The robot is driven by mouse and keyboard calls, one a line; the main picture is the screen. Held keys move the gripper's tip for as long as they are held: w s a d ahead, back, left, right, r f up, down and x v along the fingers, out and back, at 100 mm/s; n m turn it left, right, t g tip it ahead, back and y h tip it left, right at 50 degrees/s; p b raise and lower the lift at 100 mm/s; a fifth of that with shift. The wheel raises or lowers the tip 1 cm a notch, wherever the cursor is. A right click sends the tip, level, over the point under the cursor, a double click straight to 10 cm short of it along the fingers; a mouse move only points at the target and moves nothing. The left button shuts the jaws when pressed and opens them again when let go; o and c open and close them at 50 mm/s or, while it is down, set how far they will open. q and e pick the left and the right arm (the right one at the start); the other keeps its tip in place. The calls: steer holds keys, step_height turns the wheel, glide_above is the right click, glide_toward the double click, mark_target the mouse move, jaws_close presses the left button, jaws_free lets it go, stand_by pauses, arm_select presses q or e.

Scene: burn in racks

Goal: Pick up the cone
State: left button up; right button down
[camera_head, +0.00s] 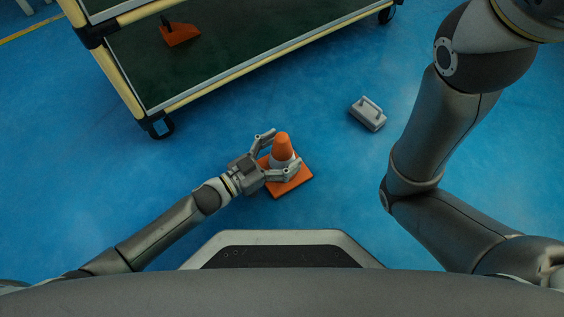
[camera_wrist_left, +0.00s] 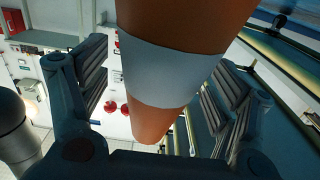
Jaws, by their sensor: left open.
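The orange cone (camera_head: 282,147) with a white band and a square orange base stands upright on the blue floor, in front of my base. My left gripper (camera_head: 283,152) is open, with one finger on the far side of the cone and one on the near side. In the left wrist view the cone (camera_wrist_left: 172,70) fills the middle between the two open fingers of the gripper (camera_wrist_left: 165,110). I cannot tell whether either finger touches it. My right arm shows at the right, but its gripper is out of view.
A wheeled rack (camera_head: 215,75) with a dark green shelf and pale yellow frame stands beyond the cone. An orange object (camera_head: 180,35) lies on its shelf. A grey object with a handle (camera_head: 367,114) lies on the floor right of the cone. The floor between is clear.

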arm_select(q)
steer(key=c, duration=1.4)
steer(key=shift+c, duration=1.1)
steer(key=shift+r, duration=0.15)
